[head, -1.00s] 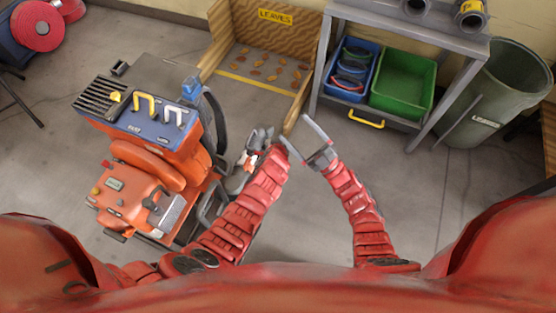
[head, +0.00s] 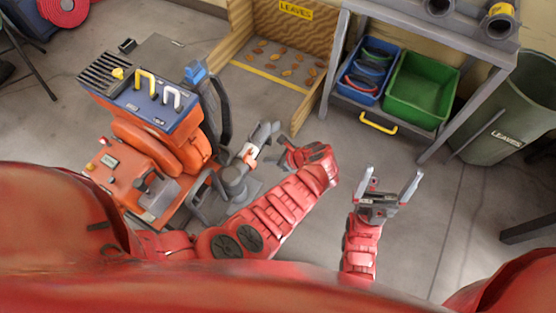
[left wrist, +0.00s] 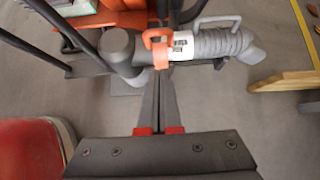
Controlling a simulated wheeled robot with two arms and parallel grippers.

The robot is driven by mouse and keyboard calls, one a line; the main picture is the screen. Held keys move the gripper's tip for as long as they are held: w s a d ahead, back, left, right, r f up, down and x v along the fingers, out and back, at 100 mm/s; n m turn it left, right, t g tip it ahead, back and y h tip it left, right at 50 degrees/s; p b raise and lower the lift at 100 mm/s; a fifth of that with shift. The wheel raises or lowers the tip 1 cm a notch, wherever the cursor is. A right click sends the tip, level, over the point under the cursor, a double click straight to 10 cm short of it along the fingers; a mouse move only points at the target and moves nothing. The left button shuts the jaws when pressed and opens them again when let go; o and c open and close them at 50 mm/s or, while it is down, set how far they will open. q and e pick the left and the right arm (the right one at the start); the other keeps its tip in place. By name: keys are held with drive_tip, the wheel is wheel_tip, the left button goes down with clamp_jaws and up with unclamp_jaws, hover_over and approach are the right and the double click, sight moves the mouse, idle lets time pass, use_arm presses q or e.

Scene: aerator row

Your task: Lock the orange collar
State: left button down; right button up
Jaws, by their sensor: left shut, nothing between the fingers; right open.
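The orange collar (head: 251,153) is a small band with a looped lever on a grey pipe fitting beside the orange machine. In the left wrist view the orange loop (left wrist: 157,37) stands next to a white label (left wrist: 183,45) on a ribbed grey hose (left wrist: 220,43). My left gripper (head: 284,152) is just right of the collar in the head view. Its fingers (left wrist: 160,78) are shut and empty, pointing at the collar; I cannot tell whether the tips touch it. My right gripper (head: 394,178) is open and empty, over bare floor.
The orange machine (head: 150,190) with a blue-topped panel fills the left. A wooden leaf bay (head: 240,45) stands behind. A grey bench (head: 440,30) holds blue (head: 368,72) and green (head: 420,92) bins. A green barrel (head: 510,110) is at right. Floor between is clear.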

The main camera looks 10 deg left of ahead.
use_arm(q)
drive_tip(key=w+a+f+b, duration=0.1)
drive_tip(key=w+a, duration=0.1)
drive_tip(key=a, duration=0.3)
drive_tip(key=shift+a+f, duration=0.35)
drive_tip(key=shift+f, duration=0.05)
